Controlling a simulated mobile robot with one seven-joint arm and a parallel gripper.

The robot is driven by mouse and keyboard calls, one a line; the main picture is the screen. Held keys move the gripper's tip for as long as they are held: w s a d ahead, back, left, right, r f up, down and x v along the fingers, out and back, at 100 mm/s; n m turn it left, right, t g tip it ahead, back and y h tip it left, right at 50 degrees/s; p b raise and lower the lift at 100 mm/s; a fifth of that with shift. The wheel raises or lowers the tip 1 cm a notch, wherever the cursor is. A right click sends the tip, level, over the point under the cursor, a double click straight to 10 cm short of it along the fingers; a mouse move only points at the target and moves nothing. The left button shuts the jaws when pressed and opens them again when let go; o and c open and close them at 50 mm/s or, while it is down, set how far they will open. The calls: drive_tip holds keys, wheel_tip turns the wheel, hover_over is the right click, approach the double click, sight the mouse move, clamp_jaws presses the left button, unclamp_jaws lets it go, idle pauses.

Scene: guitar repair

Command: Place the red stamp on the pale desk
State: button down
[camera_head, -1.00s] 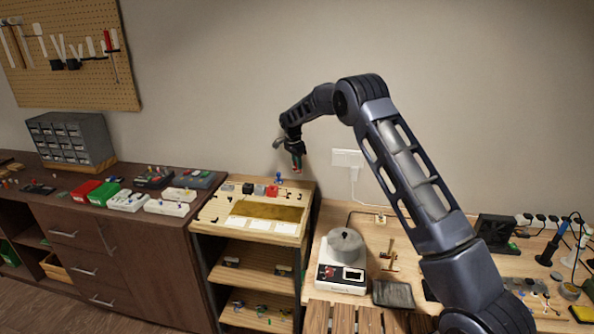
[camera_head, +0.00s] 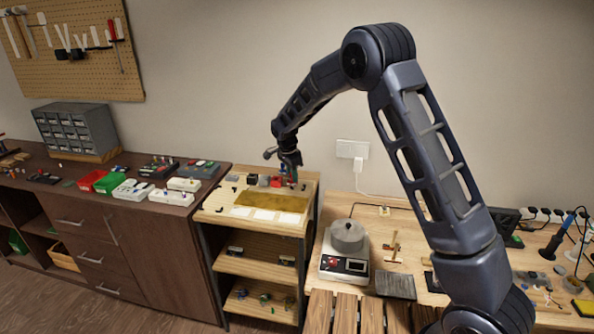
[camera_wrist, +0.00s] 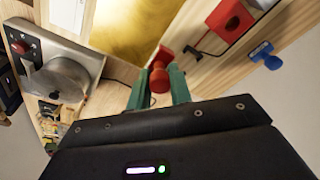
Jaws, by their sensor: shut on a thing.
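The red stamp (camera_wrist: 159,72), with a round knob and a wider head, is between the green fingers of my gripper (camera_wrist: 160,90) in the wrist view. The gripper is shut on it. In the head view my gripper (camera_head: 291,179) is over the back right of the pale wooden shelf unit's top (camera_head: 225,205); the stamp is small and hard to make out there. I cannot tell whether it touches the top. The pale desk (camera_head: 375,212) stands to the right of the shelf unit, lower than its top.
A scale with a round grey pot (camera_head: 348,236) is on the desk's left part, with a dark block (camera_head: 396,285) beside it. A golden sheet (camera_head: 270,201) lies on the shelf top. A red block (camera_wrist: 231,20) and a blue stamp (camera_wrist: 264,55) are close to my gripper.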

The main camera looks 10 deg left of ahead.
drive_tip(key=shift+s, duration=0.55)
drive_tip(key=w+d+r+m, duration=0.1)
drive_tip(key=w+d, duration=0.2)
drive_tip(key=d, duration=0.4)
drive_tip(key=w+d+m, duration=0.1)
drive_tip(key=w+d, duration=0.2)
drive_tip(key=d, duration=0.4)
drive_tip(key=d+r+m+g, duration=0.15)
drive_tip(key=d+m, duration=0.55)
drive_tip(key=d, duration=3.3)
drive_tip(key=shift+h, duration=0.3)
drive_tip(key=f, duration=1.9)
drive_tip(key=shift+a+f, duration=0.15)
drive_tip(key=shift+a, duration=0.15)
drive_tip(key=shift+f, duration=0.15)
drive_tip(key=c, duration=1.3)
unclamp_jaws()
